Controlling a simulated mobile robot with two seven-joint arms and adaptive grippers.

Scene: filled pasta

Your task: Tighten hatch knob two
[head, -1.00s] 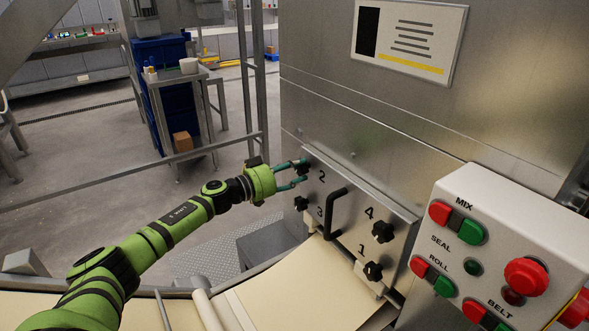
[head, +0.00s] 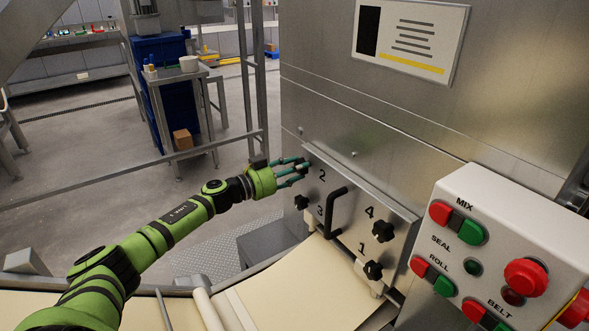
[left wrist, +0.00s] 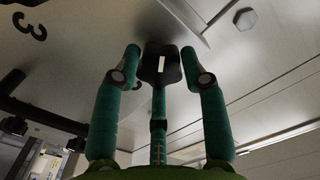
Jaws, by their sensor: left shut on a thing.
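Hatch knob two, a black lobed knob, sits beside the printed 2 on the steel hatch plate (head: 350,222). My green left arm reaches in from the left, and its teal-fingered left gripper (head: 301,168) is at this knob, shut on it. In the left wrist view the black knob (left wrist: 160,67) stands between the fingertips of the gripper (left wrist: 160,62), with a third finger below it. In the head view the fingers cover much of the knob. My right gripper is not in view.
Knob three (head: 301,202), knob four (head: 383,231) and knob one (head: 373,271) are on the same plate. A black bar handle (head: 335,212) stands out between them. A button panel (head: 500,262) is at the right, and a pale belt (head: 290,290) runs below.

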